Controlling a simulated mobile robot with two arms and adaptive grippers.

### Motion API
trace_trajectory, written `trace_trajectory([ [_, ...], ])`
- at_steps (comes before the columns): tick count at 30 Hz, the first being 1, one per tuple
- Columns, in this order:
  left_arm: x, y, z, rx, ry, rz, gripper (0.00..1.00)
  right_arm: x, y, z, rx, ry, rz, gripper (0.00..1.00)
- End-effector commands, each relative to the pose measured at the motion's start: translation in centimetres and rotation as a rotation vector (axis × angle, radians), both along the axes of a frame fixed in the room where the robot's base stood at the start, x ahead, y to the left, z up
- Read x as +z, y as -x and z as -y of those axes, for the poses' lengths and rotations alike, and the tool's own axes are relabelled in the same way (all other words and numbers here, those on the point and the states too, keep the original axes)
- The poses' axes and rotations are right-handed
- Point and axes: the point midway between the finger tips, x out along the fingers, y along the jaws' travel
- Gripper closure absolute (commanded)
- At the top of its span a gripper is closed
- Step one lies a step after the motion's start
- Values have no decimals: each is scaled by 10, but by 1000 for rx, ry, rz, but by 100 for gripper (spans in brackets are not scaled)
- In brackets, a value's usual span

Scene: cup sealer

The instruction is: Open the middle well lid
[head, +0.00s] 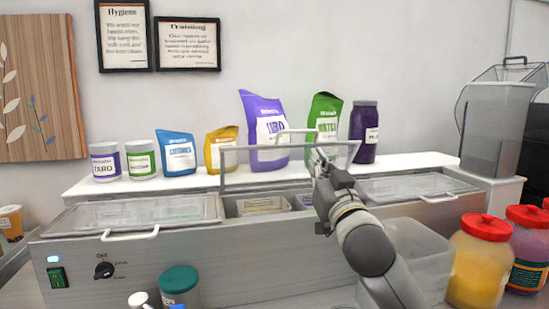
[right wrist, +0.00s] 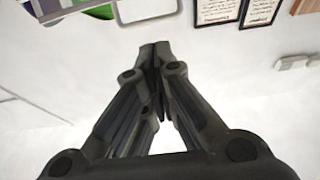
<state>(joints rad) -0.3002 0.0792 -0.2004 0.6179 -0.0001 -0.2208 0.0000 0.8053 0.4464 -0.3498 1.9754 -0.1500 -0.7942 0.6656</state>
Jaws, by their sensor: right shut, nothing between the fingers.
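The middle well lid (head: 233,149) stands raised, its clear panel in a pale frame, with its handle (head: 297,131) at the top. The middle well (head: 262,204) below it is uncovered and shows containers inside. My right gripper (head: 318,156) is at the right part of the raised lid, overlapping it in the head view; I cannot tell whether they touch. In the right wrist view the fingers (right wrist: 155,50) are closed together with nothing between them. My left gripper is not in view.
The left lid (head: 140,212) and right lid (head: 415,186) lie closed. Bags and tubs, such as the purple bag (head: 264,125), stand on the white shelf (head: 200,180) behind. Red-lidded jars (head: 480,262) and a clear bin (head: 418,250) are at front right.

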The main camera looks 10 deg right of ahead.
Motion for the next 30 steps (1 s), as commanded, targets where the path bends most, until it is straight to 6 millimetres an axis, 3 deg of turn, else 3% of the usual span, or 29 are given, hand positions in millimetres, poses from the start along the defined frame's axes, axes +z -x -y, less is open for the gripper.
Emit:
trace_trajectory([
  [2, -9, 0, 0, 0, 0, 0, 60, -6, 1, 3, -6, 3, 13, 100],
  [8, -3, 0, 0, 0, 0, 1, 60, 2, -8, 4, -7, 2, 19, 100],
  [30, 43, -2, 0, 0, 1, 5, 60, 44, -115, 0, -7, 2, 16, 100],
])
